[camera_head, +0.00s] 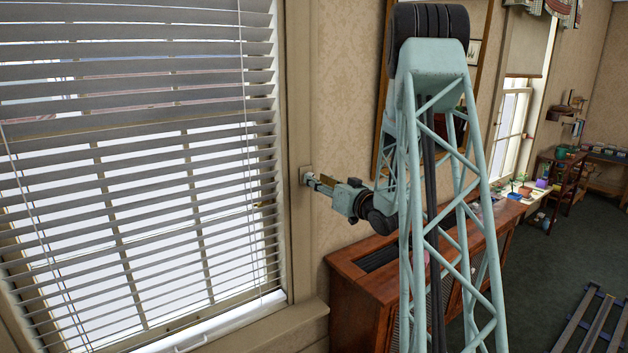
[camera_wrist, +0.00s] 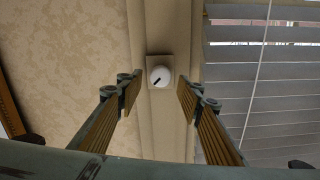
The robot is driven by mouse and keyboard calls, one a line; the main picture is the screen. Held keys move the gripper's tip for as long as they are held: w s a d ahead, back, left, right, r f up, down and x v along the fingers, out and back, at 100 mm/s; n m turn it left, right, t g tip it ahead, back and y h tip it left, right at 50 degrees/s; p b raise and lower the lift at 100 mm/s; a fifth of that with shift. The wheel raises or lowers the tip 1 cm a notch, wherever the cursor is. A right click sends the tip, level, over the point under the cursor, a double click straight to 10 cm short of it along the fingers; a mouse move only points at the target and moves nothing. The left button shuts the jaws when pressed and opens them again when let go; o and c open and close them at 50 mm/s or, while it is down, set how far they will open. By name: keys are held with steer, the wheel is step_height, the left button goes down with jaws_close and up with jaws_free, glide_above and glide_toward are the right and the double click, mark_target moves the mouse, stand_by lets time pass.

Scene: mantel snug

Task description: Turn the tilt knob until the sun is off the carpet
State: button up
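The tilt knob (camera_wrist: 160,76) is round and white with a dark line slanting across its face. It sits on a square beige plate (camera_wrist: 152,61) on the window trim. In the head view the plate (camera_head: 305,173) shows, and my gripper (camera_head: 319,183) reaches it from the right. In the wrist view my gripper (camera_wrist: 160,84) is open, with one finger on each side of the knob and visible space between. The window blind (camera_head: 140,170) has grey slats with bright gaps between them. The carpet (camera_head: 597,235) is dark green; no clear sun patch shows on its visible part.
A wooden cabinet (camera_head: 362,290) stands below my arm against the patterned wall. Blind cords (camera_head: 243,90) hang left of the plate. A second window (camera_head: 512,115) and a desk with plants are farther back. A slatted dark frame (camera_head: 590,322) lies at lower right.

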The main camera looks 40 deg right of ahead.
steer(key=s+a, duration=0.1)
steer(key=s, duration=0.8)
steer(key=shift+r, duration=0.1)
stand_by(1.6)
